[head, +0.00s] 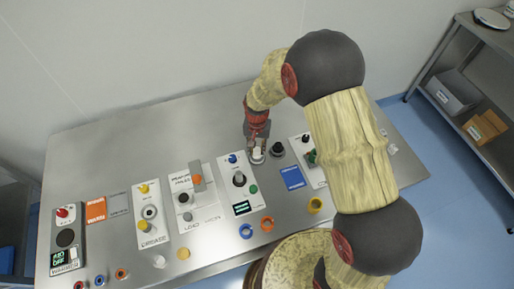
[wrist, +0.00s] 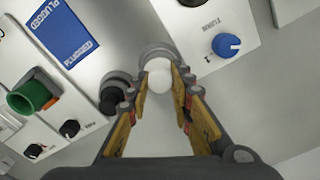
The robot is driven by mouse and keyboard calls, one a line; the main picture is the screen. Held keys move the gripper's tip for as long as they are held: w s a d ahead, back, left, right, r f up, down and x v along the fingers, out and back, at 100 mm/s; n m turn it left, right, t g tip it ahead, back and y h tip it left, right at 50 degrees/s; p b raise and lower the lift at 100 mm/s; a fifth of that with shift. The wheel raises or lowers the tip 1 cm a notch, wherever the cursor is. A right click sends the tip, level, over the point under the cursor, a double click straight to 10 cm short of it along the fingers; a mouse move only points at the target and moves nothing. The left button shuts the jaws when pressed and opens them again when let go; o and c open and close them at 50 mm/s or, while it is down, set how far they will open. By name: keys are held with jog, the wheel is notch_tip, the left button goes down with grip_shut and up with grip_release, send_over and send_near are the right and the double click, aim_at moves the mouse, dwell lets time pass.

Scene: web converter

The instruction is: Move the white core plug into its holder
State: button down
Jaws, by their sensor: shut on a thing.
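The white core plug (wrist: 160,80) is a pale round-topped piece between my fingertips in the wrist view. My gripper (wrist: 162,92) is shut on it. A grey ring-shaped piece (wrist: 156,52) shows just beyond the plug; it looks like a holder, but I cannot tell whether the plug sits inside it or above it. In the head view my gripper (head: 258,147) points down at the back of the steel table, with the white plug (head: 258,153) at its tip. The plug's lower part is hidden.
A black round piece (wrist: 112,98) with a grey rim stands close beside my left-hand finger. A panel with a blue knob (wrist: 227,45) lies to the right, a blue card (wrist: 68,35) to the left. Several control panels and coloured rings cover the table (head: 120,150) front.

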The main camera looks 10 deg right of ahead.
jog(key=shift+f+b, duration=0.3)
jog(key=shift+f, duration=0.3)
jog(key=c, duration=1.5)
grip_release()
notch_tip(320, 180, up, 12)
